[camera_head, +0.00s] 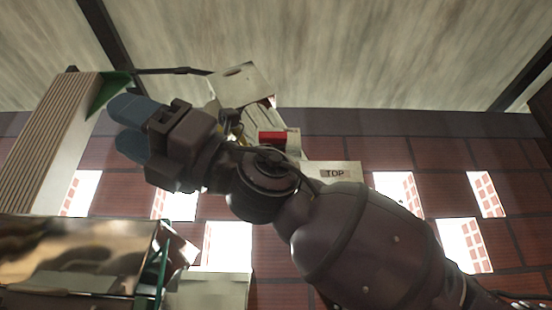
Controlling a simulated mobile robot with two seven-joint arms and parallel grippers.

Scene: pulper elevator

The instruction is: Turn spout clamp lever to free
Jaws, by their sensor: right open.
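My right gripper (128,127) is at the upper left, with my arm coming in from the lower right. Its two blue-grey fingers point left and have a narrow gap with nothing visible between them. Just above them in the picture, a thin dark bar (176,71) runs from a green spout-like edge (116,88) to a pale metal bracket (242,80). I cannot tell whether this bar is the clamp lever. The fingers appear apart from it. A red block (272,138) sits behind my wrist. My arm hides part of the machinery. My left gripper is out of view.
A ribbed pale chute or casing (52,140) stands at the left, close to the fingertips. A shiny metal housing (75,255) fills the lower left. A plate marked "TOP" (335,173) is behind my arm. The brick wall (330,150) has bright openings.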

